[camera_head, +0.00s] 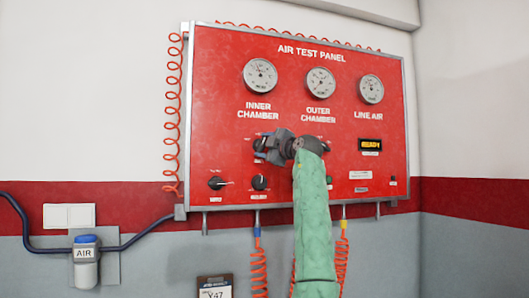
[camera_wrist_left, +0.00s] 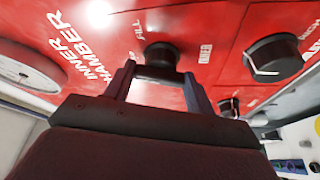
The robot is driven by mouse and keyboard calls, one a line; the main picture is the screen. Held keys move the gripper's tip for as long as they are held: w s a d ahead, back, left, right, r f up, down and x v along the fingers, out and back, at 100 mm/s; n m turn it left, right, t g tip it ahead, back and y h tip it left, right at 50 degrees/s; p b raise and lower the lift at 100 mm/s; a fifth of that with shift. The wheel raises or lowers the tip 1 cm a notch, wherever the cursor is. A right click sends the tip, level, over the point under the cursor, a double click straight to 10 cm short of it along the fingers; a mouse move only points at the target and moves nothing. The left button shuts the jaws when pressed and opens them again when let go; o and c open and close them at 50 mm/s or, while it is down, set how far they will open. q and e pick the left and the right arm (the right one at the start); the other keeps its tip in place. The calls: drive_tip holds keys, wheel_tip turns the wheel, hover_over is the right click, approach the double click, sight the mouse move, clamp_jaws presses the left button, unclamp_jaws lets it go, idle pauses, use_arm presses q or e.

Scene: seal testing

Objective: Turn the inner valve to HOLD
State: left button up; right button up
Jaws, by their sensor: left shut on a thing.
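The inner valve is a black round knob (camera_head: 259,145) on the red air test panel (camera_head: 225,100), below the INNER CHAMBER label and gauge (camera_head: 260,76). In the head view it is mostly hidden by my left gripper (camera_head: 266,148). In the left wrist view the knob (camera_wrist_left: 161,54) sits between the two fingers of my left gripper (camera_wrist_left: 160,74), which is shut on it. A FILL label (camera_wrist_left: 130,30) is beside the knob, and another small white label (camera_wrist_left: 205,54) is on its other side, too blurred to read. The knob's pointer mark is hidden. My right gripper is not in view.
Other black knobs sit low on the panel, at left (camera_head: 216,183) and nearer the middle (camera_head: 260,183). A lit yellow display (camera_head: 370,145) is at right. Coiled orange hoses (camera_head: 258,265) hang below. My green-sleeved arm covers the panel's lower middle.

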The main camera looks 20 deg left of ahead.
use_arm(q)
drive_tip(key=shift+n+g, duration=0.3)
drive_tip(key=shift+n, duration=0.9)
drive_tip(key=shift+n+g+h, duration=0.3)
drive_tip(key=shift+n+h, duration=0.1)
drive_tip(key=shift+n, duration=0.4)
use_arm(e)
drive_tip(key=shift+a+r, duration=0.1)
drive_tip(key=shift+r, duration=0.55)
use_arm(q)
drive_tip(key=o, duration=1)
drive_tip(key=shift+w, duration=0.1)
drive_tip(key=shift+d, duration=0.15)
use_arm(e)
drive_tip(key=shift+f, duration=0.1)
